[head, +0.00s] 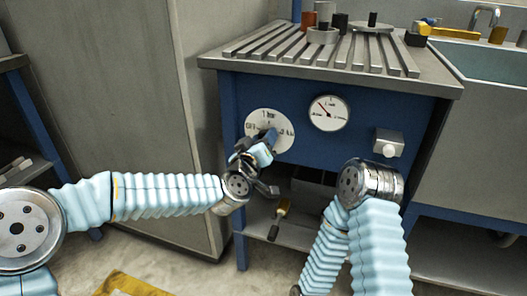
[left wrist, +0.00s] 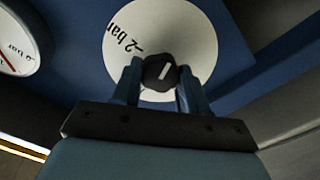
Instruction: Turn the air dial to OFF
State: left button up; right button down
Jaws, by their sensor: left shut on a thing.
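The air dial is a round white plate (head: 262,120) on the front of the blue bench, with "1 bar" at its top and OFF lettering at its left. Its black knob (left wrist: 160,72) with a short white line shows in the left wrist view, where "2 bar" stands on the plate's left. My left gripper (head: 264,141) is at the plate, its two blue fingers on either side of the knob, shut on it. In the head view the gripper hides the knob. I cannot tell which label the white line points to. My right gripper is outside the frame.
A pressure gauge (head: 329,113) sits right of the dial; it also shows in the left wrist view (left wrist: 14,42). The slatted benchtop (head: 300,48) holds small items above. My right arm (head: 378,235) is low in front.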

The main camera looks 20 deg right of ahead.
pick_arm(q)
jog(key=n+b, duration=0.4)
jog(key=shift+f+n, duration=0.3)
jog(key=shift+r+n+b, duration=0.15)
jog(key=shift+n+b, duration=1.45)
jog(key=shift+n, duration=0.2)
jog(key=o, duration=1.1)
jog(key=shift+c, duration=0.2)
jog(key=shift+a, duration=0.1)
jog(key=b+v, duration=0.1)
jog(key=v, duration=1.2)
jog(key=shift+s+a, duration=0.25)
jog(key=shift+s, duration=0.05)
